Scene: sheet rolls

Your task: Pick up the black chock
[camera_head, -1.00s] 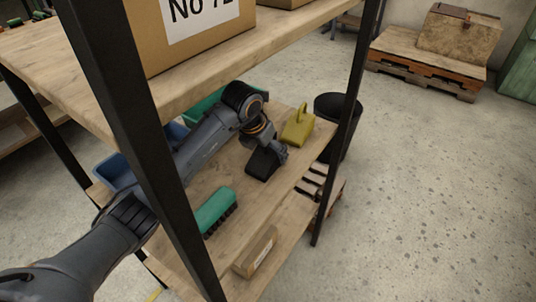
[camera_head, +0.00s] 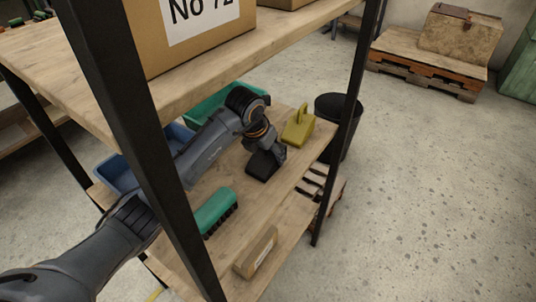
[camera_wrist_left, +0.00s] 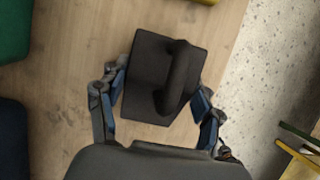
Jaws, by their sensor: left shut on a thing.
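The black chock (camera_head: 261,166), a dark wedge-like block with a looped handle, is at the shelf's middle level. My left gripper (camera_head: 276,152) reaches over it from the left and is shut on it. In the left wrist view the chock (camera_wrist_left: 150,75) sits between the two fingers of my left gripper (camera_wrist_left: 158,85), one finger at each side. Its handle points up toward the camera. I cannot tell whether it is clear of the board. My right gripper is not in view.
A yellow chock (camera_head: 299,127) stands just behind. A green brush (camera_head: 216,210) lies in front. Green (camera_head: 205,107) and blue (camera_head: 115,175) bins are at the back and left. Black posts (camera_head: 345,120) and the upper shelf (camera_head: 200,90) bound the space.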

